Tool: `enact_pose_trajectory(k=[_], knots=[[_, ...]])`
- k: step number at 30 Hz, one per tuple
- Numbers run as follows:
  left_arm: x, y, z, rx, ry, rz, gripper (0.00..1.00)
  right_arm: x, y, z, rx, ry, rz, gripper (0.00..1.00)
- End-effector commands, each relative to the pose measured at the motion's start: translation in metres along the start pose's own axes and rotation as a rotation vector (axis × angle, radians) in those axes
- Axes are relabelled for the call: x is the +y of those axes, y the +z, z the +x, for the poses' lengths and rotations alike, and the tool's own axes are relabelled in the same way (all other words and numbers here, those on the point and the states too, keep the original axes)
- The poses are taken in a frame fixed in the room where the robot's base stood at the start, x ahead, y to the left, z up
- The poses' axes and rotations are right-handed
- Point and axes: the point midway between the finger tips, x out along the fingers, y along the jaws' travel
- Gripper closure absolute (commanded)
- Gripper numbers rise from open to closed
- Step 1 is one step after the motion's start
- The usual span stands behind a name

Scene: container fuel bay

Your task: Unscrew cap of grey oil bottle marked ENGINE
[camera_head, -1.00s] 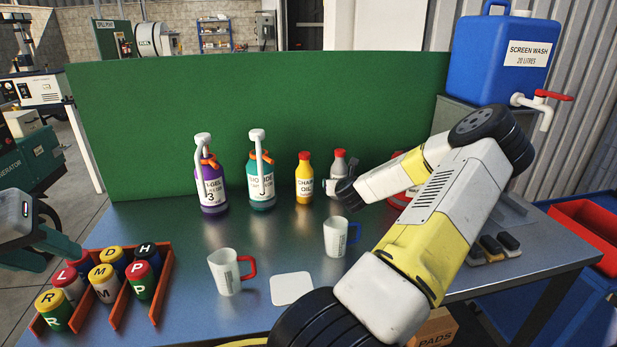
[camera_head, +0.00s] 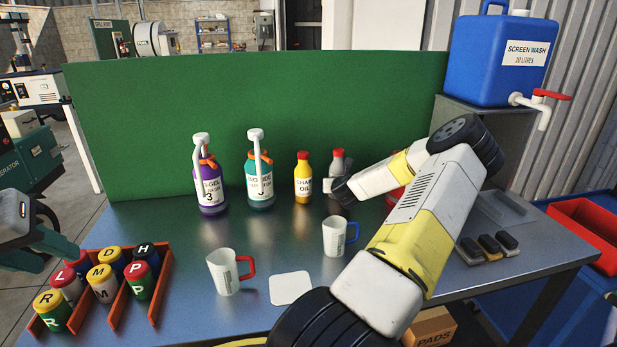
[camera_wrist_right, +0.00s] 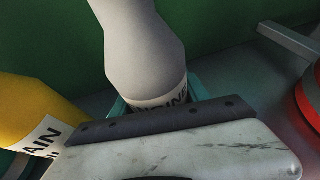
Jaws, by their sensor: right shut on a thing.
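The grey oil bottle (camera_head: 337,168) with a red cap (camera_head: 338,153) stands upright at the back of the bench. In the right wrist view its grey body (camera_wrist_right: 140,45) shows above a partly hidden label ending in "GINE"; the cap is out of that view. My right gripper (camera_head: 329,185) is shut on the bottle's lower body, with teal fingers (camera_wrist_right: 155,100) on either side of it. My left gripper (camera_head: 60,257) is at the left edge, beyond the bench's left side, with its teal fingers apart and empty, far from the bottle.
A yellow chain oil bottle (camera_head: 303,180) stands close left of the grey one. Teal (camera_head: 260,185) and purple (camera_head: 210,190) pump bottles stand farther left. Two mugs (camera_head: 225,275) (camera_head: 335,240), a white coaster (camera_head: 290,288) and an orange rack of canisters (camera_head: 160,270) occupy the front. A green panel (camera_head: 250,95) closes the back.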

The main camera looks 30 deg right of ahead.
Motion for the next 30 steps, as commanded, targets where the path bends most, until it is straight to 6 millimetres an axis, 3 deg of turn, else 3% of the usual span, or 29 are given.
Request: enact_pose_trajectory(k=[11, 22, 30], knots=[[0.0, 0.0, 0.0, 0.0, 0.0, 0.0, 0.64, -0.001, 0.009, -0.003, -0.003, -0.002, -0.001, 0.93], [0.0, 0.0, 0.0, 0.0, 0.0, 0.0, 0.64, 0.0, 0.074, -0.03, -0.004, -0.001, -0.003, 0.93], [0.0, 0.0, 0.0, 0.0, 0.0, 0.0, 0.64, 0.0, 0.092, -0.038, 0.0, -0.001, 0.0, 0.93]])
